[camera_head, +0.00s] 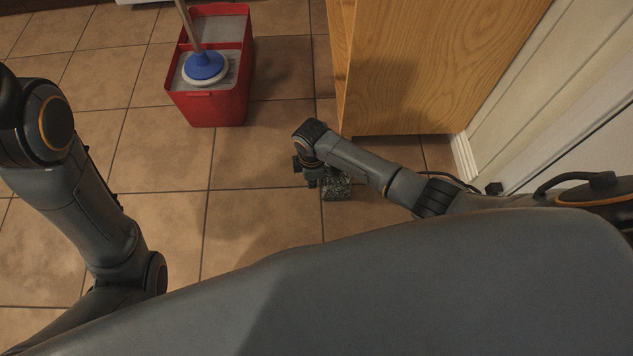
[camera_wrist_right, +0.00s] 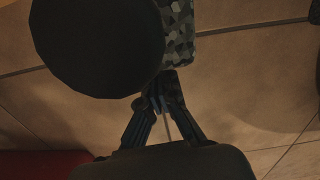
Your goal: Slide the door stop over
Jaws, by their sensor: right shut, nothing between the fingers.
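The door stop (camera_head: 337,187) looks like a small grey speckled block on the tiled floor, partly hidden by my right forearm. In the right wrist view a block with a dark and pale hexagon pattern (camera_wrist_right: 181,32) shows at the top, partly behind a large dark round shape (camera_wrist_right: 95,45) that I cannot identify. My right gripper (camera_head: 311,183) is low, just left of the door stop. In the right wrist view its fingers (camera_wrist_right: 164,88) are shut and empty, close to the block; I cannot tell whether they touch it. My left arm is in view, but its gripper is not.
A red bucket (camera_head: 217,108) with a blue and white mop head (camera_head: 205,68) stands at the upper left. A wooden cabinet (camera_head: 435,65) stands beyond my right arm, and a white door or panel (camera_head: 545,150) is at the right. The floor left of the gripper is clear.

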